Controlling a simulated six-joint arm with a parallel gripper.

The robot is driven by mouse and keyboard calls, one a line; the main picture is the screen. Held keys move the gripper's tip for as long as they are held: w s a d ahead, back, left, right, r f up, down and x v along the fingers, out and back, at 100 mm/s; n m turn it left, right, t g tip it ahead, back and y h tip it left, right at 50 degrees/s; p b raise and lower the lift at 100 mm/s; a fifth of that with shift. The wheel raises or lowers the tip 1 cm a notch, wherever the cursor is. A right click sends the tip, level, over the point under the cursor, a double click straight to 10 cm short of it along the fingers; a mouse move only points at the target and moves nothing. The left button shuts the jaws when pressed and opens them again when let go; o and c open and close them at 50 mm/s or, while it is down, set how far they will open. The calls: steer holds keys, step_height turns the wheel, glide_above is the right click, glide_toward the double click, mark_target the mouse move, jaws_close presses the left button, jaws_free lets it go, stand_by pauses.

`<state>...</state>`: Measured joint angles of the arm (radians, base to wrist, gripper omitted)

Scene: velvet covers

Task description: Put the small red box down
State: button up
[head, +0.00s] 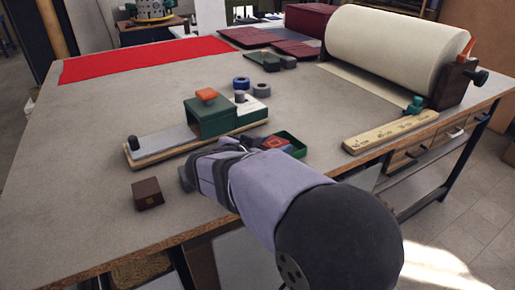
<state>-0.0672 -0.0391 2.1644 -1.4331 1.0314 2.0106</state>
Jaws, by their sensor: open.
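A small dark red box (148,194) sits on the grey table top near its front left, with a small mark on its front face. My gripper (186,180) is just to the right of it, low over the table. The jaws are open, and a gap of bare table shows between them and the box. My own wrist and forearm hide part of the gripper and the table behind it.
A long grey-topped board (165,143) with a green block (212,117) lies behind my gripper. A green tray (297,146) is right of my wrist. A cream roll (395,50), wooden ruler (390,131) and red cloth (140,60) lie farther off. The front left table is clear.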

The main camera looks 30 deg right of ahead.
steer(key=shift+s+p, duration=0.1)
steer(key=shift+p, duration=0.7)
steer(key=shift+a, duration=0.3)
steer(key=v, duration=1.1)
steer(key=shift+s+a+r+b, duration=0.1)
steer(key=shift+r+b, duration=0.3)
